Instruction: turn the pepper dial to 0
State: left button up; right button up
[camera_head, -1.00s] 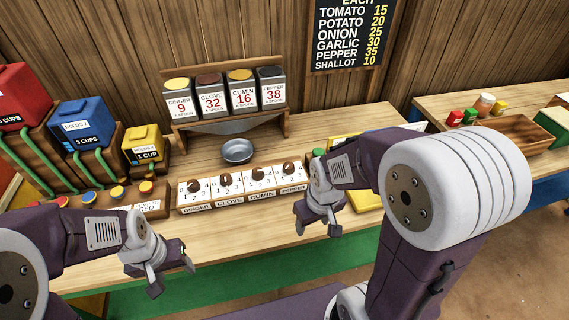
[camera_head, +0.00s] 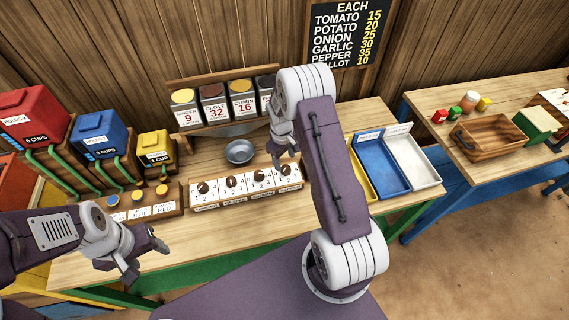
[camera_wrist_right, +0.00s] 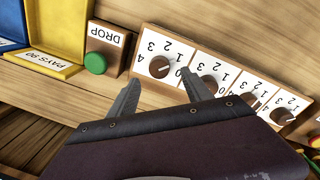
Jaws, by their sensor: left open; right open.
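The pepper dial is a round dark-brown knob on a white numbered plate, at the right end of a row of dials. In the head view the pepper dial (camera_head: 283,170) sits just below my right gripper (camera_head: 285,159). In the right wrist view the pepper dial (camera_wrist_right: 160,66) shows upside down, between and beyond the fingertips of my right gripper (camera_wrist_right: 160,80). The fingers are apart and nothing shows between them as held. I cannot read which number the knob points to. My left gripper (camera_head: 146,262) is open and empty in front of the counter.
The cumin dial (camera_wrist_right: 210,86) is close beside the right finger in the wrist view. A green DROP button (camera_wrist_right: 96,63) is on the other side. A metal bowl (camera_head: 239,152) stands behind the dials. Blue (camera_head: 380,165) and white trays (camera_head: 412,160) lie right of my right arm.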

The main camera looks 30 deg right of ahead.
aim_at(286, 168)
jog(key=f, duration=0.3)
jog(key=f+p, duration=0.1)
jog(key=shift+d+f, duration=0.25)
jog(key=shift+f, duration=0.45)
grip_shut()
jog(key=shift+w, duration=0.1)
